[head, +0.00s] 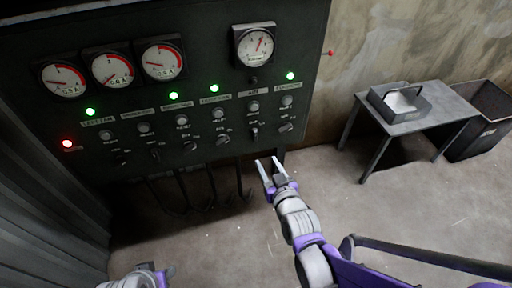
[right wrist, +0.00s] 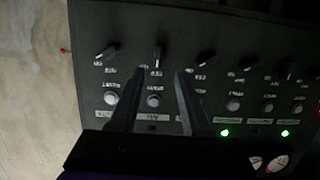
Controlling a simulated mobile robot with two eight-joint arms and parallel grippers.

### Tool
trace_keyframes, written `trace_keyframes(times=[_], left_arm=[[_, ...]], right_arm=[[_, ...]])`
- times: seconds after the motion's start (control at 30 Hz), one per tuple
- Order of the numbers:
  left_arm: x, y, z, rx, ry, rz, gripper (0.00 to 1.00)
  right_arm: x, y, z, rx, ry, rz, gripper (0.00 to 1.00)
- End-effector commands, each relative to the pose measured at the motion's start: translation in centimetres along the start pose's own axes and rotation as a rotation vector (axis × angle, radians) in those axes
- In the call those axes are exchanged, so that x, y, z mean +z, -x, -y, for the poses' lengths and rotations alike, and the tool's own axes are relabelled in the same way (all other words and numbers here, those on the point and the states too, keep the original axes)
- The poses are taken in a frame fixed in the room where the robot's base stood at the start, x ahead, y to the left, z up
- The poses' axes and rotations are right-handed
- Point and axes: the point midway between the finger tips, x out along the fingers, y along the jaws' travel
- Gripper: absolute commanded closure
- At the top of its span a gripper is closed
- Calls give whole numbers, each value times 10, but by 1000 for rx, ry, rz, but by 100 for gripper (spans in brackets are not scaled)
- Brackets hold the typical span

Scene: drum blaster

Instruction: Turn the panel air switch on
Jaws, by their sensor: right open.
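The dark control panel (head: 190,110) fills the upper left of the head view. Its air column has a label (head: 252,93), a dark lamp (head: 252,80), a round button (head: 253,106) and the air switch (head: 254,131), a small rotary knob. In the right wrist view the panel is upside down; the air switch (right wrist: 157,57) points roughly vertically. My right gripper (head: 269,162) is open and empty, below the switch in the head view. In the right wrist view its fingers (right wrist: 161,72) frame the air column, with the knob past their tips. Contact is not visible. My left gripper (head: 162,274) is partly cut off.
Neighbouring knobs (head: 223,139) and (head: 287,127) flank the air switch. Several green lamps and one red lamp (head: 68,143) are lit. Dark cables (head: 210,185) hang below the panel. A metal table (head: 425,118) with a tray and a dark bin (head: 485,120) stand right.

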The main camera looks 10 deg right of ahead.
Motion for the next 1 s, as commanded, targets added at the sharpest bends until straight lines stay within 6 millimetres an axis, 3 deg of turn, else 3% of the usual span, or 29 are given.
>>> trace_keyframes(times=[0.03,0.23,0.47,0.8,1.0], left_arm=[[6,-13,0,0,0,5,50],[13,-28,0,0,0,10,50],[13,-28,0,0,0,10,50],[13,-28,0,0,0,10,50],[13,-28,0,0,0,10,50]], right_arm=[[10,-10,0,3,-1,-56,52],[12,-21,0,18,1,-207,52],[6,-36,-1,22,1,-234,52],[-9,-98,-2,22,0,-232,52],[-14,-121,-3,21,1,-232,52]])
